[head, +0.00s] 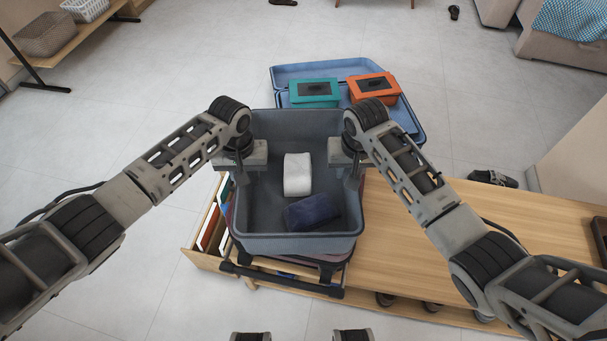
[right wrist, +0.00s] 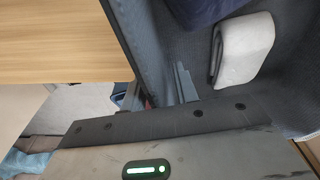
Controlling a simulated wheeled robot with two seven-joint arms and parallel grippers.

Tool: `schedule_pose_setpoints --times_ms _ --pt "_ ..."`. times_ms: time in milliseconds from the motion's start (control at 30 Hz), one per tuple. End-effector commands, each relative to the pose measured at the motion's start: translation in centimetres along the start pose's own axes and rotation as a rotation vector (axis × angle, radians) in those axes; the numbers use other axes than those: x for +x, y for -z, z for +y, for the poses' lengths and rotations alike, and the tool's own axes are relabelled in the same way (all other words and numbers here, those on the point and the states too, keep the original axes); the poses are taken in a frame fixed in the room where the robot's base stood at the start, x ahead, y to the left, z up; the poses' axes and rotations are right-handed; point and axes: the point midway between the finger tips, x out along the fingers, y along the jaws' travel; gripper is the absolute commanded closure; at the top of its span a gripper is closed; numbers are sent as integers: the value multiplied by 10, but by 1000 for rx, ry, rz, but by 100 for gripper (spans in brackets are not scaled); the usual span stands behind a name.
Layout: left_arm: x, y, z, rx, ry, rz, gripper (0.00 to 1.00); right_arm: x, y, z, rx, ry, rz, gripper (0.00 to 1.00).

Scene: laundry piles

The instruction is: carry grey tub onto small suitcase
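The grey tub (head: 300,243) is upright in the middle of the head view. A folded white cloth (head: 297,175) and a folded navy cloth (head: 311,212) lie in it. My left gripper (head: 243,172) is on the tub's left wall and my right gripper (head: 354,172) on its right wall; both appear shut on these walls. In the right wrist view, a finger shows inside the tub wall (right wrist: 150,50); the outer finger is mostly hidden. An open blue suitcase (head: 300,70) lies behind the tub. I cannot tell which suitcase is the small one.
The suitcase holds a teal box (head: 314,90) and an orange box (head: 374,86). A wooden bench (head: 420,265) extends right. Dark layered material and a black-barred frame (head: 280,285) show under the tub; contact is unclear. An open drawer (head: 205,257) is at left. Dark shoes (head: 492,178) lie at right.

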Motion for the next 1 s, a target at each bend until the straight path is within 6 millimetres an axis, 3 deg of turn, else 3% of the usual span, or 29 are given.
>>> schedule_pose_setpoints --times_ms 367,800,1000 --pt "-10 1 0 -2 -3 3 70 -1 0 1 2 0 -1 71" --pt "-96 1 0 0 -2 5 70 0 0 1 3 0 -1 71" --pt "-118 1 0 -2 -2 3 70 -1 0 1 3 0 -1 71"
